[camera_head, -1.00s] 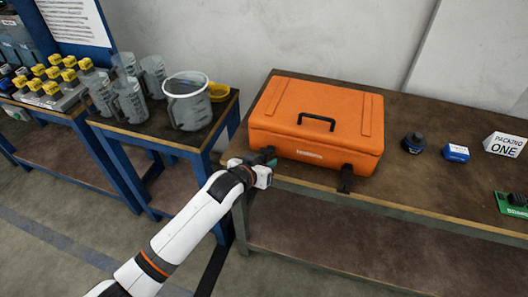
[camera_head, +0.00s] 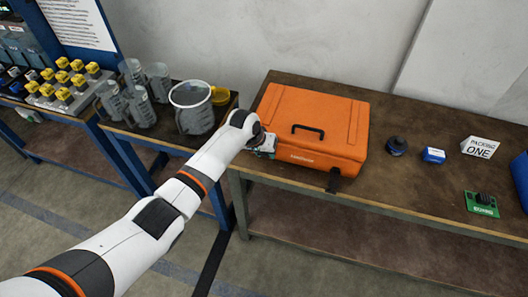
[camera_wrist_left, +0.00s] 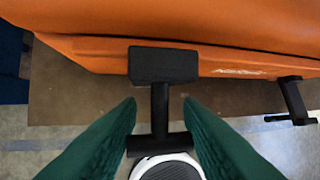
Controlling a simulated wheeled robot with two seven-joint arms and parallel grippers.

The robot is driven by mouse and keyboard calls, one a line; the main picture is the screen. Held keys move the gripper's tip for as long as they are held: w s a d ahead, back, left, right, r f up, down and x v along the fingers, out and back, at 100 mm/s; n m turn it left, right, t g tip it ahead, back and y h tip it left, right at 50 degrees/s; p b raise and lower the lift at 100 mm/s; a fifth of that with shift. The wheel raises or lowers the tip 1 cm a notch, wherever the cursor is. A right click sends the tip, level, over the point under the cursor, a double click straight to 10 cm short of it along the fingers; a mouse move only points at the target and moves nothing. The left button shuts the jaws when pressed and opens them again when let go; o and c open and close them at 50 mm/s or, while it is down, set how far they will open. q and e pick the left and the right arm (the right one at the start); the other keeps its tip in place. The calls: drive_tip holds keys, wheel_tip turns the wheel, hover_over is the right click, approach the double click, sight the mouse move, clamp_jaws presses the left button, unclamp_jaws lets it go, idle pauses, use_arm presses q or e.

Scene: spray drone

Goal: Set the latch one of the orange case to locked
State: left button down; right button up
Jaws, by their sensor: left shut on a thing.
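The orange case (camera_head: 318,118) stands closed on the brown workbench, its black handle on the lid. Two black latches are on its front face. The left latch (camera_wrist_left: 164,66) is T-shaped and sticks out from the case front in the left wrist view. The right latch (camera_head: 334,180) hangs down over the bench edge; it also shows in the wrist view (camera_wrist_left: 291,100). My left gripper (camera_head: 268,147) is at the case's front left corner. The head view hides this latch behind the gripper. My right gripper is out of view.
A dark round part (camera_head: 396,146), a blue box (camera_head: 433,155), a packing sign (camera_head: 480,147) and a green board (camera_head: 482,204) sit right of the case. A side table at left holds grey jugs (camera_head: 192,108). Bare bench lies between case and parts.

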use_arm(q)
drive_tip(key=shift+w+d+r+g, duration=0.15)
drive_tip(key=shift+w+g, duration=0.1)
drive_tip(key=shift+g, duration=0.25)
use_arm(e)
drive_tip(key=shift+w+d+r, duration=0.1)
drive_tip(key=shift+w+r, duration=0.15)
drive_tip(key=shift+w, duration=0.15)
use_arm(q)
drive_tip(key=c, duration=1.3)
unclamp_jaws()
drive_tip(key=v, duration=1.2)
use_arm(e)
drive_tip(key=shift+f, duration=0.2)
use_arm(q)
drive_tip(key=shift+w+d, duration=0.1)
